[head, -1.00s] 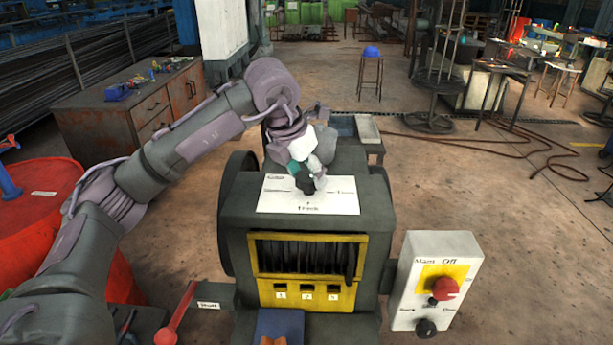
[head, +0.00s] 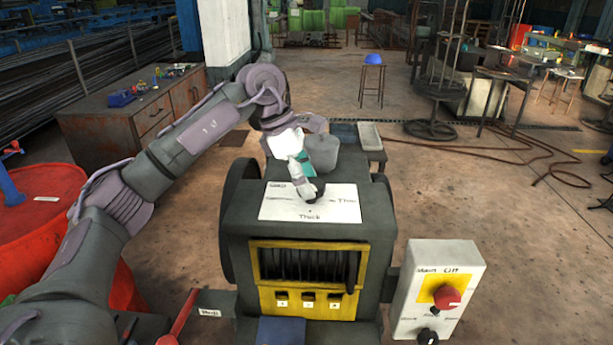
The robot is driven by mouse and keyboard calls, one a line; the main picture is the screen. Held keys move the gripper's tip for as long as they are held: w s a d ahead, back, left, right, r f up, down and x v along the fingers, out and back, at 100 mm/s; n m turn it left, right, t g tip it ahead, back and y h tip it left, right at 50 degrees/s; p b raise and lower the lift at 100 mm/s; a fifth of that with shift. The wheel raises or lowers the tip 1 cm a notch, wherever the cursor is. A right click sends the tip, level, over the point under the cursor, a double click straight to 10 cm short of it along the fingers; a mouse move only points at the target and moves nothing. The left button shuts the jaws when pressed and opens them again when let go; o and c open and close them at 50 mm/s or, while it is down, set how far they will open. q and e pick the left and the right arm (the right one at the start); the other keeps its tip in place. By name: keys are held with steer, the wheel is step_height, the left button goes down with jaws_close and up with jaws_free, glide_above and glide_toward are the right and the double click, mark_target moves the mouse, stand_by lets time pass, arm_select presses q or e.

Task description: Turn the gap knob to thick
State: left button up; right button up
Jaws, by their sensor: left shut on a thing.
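The dark gap knob (head: 318,187) sits on the white label plate (head: 285,207) on top of the grey machine (head: 235,222). The plate reads "Thick" at its front edge and seemingly "Thin" at its right. My left gripper (head: 309,190) comes down from behind and is shut on the knob, covering part of it. The knob's pointer is too small and too covered to read. My right gripper is not in view.
A control box (head: 437,285) with a red knob (head: 447,296) stands at the machine's right front. A red lever (head: 180,318) is at the front left. A red drum (head: 45,205) stands at the left. Open floor lies to the right.

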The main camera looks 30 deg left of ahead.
arm_select(q)
steer(key=shift+w+m+g+p, duration=0.2)
steer(key=shift+m+g+p, duration=0.55)
steer(key=shift+m, duration=1.55)
steer(key=o, duration=1.2)
steer(key=shift+c, duration=0.2)
steer(key=v, duration=1.2)
steer(key=shift+a, duration=0.2)
steer(key=shift+w+f, duration=0.1)
steer(key=shift+f, duration=0.05)
